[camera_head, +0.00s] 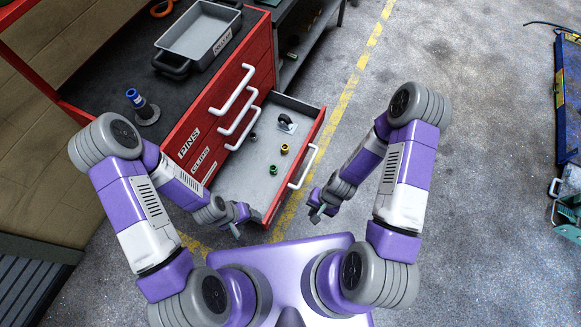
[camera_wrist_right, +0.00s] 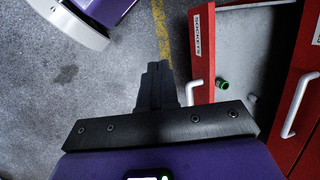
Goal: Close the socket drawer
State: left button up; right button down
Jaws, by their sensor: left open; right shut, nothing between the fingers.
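The socket drawer (camera_head: 238,182) is pulled out of the red cabinet, its red front facing right with a white handle (camera_head: 303,168). Several small sockets lie on its grey floor. In the right wrist view the drawer front (camera_wrist_right: 203,42) carries a SOCKETS label, with the handle (camera_wrist_right: 193,90) just right of the fingers. My right gripper (camera_head: 317,214) is shut and empty, outside the drawer front, near its lower end; its fingers also show in the right wrist view (camera_wrist_right: 157,88). My left gripper (camera_head: 236,228) is open and empty beside the drawer's near corner.
The red cabinet (camera_head: 190,125) has other shut drawers, labelled PINS and CLIPS, with white handles. A grey tray (camera_head: 200,35) and a blue-topped tool (camera_head: 142,105) stand on its top. Open floor (camera_head: 440,180) lies right of the drawer; a blue object (camera_head: 568,95) is at the far right.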

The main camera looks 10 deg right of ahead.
jog(key=w+d+f+m+y+b, duration=0.2)
jog(key=w+d+f+m+b, duration=0.15)
jog(key=f+m, duration=0.4)
jog(key=m+t+y+b, duration=0.2)
jog(key=m+t+b, duration=0.3)
jog(key=m, duration=0.6)
send_near(293, 172)
jog(key=shift+t, duration=0.4)
jog(key=f, duration=0.1)
jog(key=w+a+f, duration=0.1)
jog(key=f, duration=0.1)
jog(key=a+f+p, duration=0.1)
jog(key=f, duration=0.1)
jog(key=shift+w+a, duration=0.2)
jog(key=shift+w, duration=0.1)
pick_arm(q)
notch_tip(293, 172, down, 8)
pick_arm(e)
jog(key=shift+w+a+r, duration=0.1)
jog(key=shift+w+a, duration=0.2)
jog(key=shift+a, duration=0.2)
pick_arm(q)
jog(key=shift+s+d+f, duration=0.1)
